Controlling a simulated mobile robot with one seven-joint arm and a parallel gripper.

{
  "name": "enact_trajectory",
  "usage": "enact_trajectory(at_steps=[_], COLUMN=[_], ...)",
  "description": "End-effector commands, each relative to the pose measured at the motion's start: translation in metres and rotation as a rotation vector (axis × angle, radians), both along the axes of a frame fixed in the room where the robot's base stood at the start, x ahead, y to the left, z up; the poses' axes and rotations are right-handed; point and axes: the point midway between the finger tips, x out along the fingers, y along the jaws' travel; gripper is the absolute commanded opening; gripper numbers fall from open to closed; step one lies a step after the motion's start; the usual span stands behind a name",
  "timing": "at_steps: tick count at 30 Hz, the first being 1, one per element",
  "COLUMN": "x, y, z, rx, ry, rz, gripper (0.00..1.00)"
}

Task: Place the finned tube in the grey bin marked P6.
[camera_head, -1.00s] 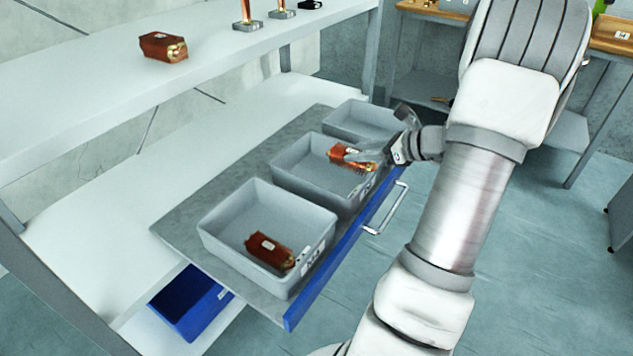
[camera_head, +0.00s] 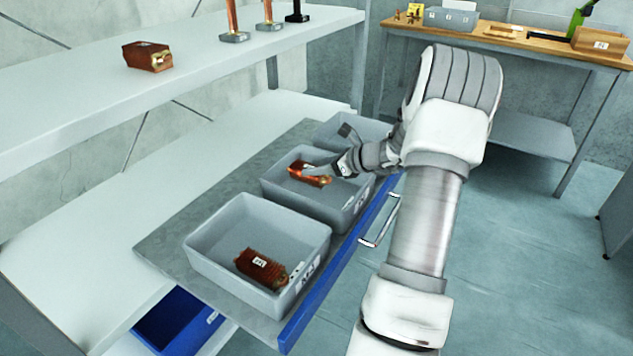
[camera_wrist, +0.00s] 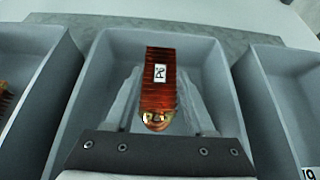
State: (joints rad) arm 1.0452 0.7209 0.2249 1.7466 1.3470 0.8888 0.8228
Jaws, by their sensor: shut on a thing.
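My gripper (camera_head: 322,172) is shut on a reddish-copper finned tube (camera_head: 308,174) with a white label. The tube is at the opening of the middle grey bin (camera_head: 274,190). In the wrist view the tube (camera_wrist: 160,85) lies lengthwise between my fingers, its shiny copper end toward my gripper, with the middle bin (camera_wrist: 95,75) around it. I cannot tell its exact height above the bin floor. The near grey bin (camera_head: 205,255) holds another finned tube (camera_head: 262,266). The far grey bin (camera_head: 328,132) is partly hidden by my arm. The bin marks are not readable enough to identify P6.
The bins stand in a row on a grey drawer board (camera_head: 165,240) with a blue front (camera_head: 318,305) and a metal handle (camera_head: 380,222). Another finned tube (camera_head: 147,56) lies on the white shelf (camera_head: 80,105) above. A blue bin (camera_head: 175,325) sits below.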

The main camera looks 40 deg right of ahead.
Motion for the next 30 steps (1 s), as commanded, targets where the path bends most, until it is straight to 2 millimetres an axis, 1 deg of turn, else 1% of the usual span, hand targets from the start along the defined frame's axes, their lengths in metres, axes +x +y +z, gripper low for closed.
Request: enact_trajectory(at_steps=[2,6,8,16,20,21,25,26,30], x=[0.000,0.000,0.000,0.000,0.000,0.000,0.000,0.000,0.000], y=[0.000,0.000,0.000,0.000,0.000,0.000,0.000,0.000,0.000], z=[-0.008,-0.031,-0.038,-0.037,-0.042,-0.042,-0.042,-0.042,-0.042], rx=[0.000,0.002,0.002,-0.001,0.000,-0.001,-0.001,-0.001,-0.001], ry=[-0.001,0.000,-0.002,-0.003,-0.002,-0.001,0.000,0.000,0.000], rz=[0.000,-0.001,0.000,0.000,0.000,0.000,0.000,0.000,0.000], gripper=[0.00,0.00,0.00,0.00,0.00,0.58,0.81,0.84,0.84])
